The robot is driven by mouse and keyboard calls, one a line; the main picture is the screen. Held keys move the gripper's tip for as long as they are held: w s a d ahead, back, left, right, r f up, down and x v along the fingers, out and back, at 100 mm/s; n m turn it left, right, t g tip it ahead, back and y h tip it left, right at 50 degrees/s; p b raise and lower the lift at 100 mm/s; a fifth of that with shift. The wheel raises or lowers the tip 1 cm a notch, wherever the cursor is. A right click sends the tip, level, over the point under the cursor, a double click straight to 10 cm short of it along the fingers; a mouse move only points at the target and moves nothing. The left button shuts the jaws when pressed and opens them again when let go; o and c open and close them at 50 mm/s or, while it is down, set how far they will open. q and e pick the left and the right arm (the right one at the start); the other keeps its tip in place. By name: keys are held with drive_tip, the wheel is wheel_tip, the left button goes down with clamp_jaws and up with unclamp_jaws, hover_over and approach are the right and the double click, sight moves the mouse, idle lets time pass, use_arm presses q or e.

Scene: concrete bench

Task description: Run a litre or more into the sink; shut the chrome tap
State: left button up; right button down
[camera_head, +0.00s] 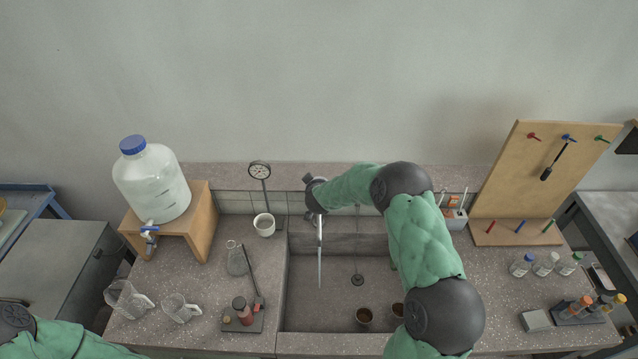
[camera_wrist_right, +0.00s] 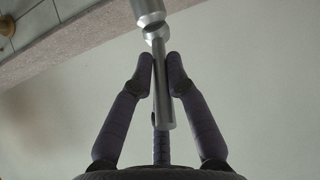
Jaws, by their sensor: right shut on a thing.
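The chrome tap (camera_head: 319,250) stands at the back of the grey stone sink (camera_head: 315,308), its spout reaching forward over the basin. My right arm reaches across the sink to the tap's base, where my right gripper (camera_head: 311,186) is. In the right wrist view my right gripper (camera_wrist_right: 160,64) is shut on the tap's metal lever (camera_wrist_right: 162,100), a finger on each side. The drain (camera_head: 357,279) shows in the basin floor. I cannot tell whether water is running. My left gripper is out of view; only part of my left arm shows at the lower left.
Two cups (camera_head: 364,315) (camera_head: 398,310) stand in the sink, one partly behind my right arm. A large water bottle (camera_head: 152,185), glass jugs (camera_head: 127,299) and a peg board (camera_head: 540,175) flank the sink.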

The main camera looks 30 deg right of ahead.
drive_tip(key=shift+w+d+r, duration=0.1)
drive_tip(key=shift+w+r, duration=0.2)
drive_tip(key=shift+r, duration=0.2)
drive_tip(key=c, duration=1.3)
unclamp_jaws()
drive_tip(key=shift+o, duration=0.2)
drive_tip(key=shift+a+f, duration=0.2)
drive_tip(key=shift+f, duration=0.1)
drive_tip(key=shift+s, duration=0.1)
drive_tip(key=v, duration=1.2)
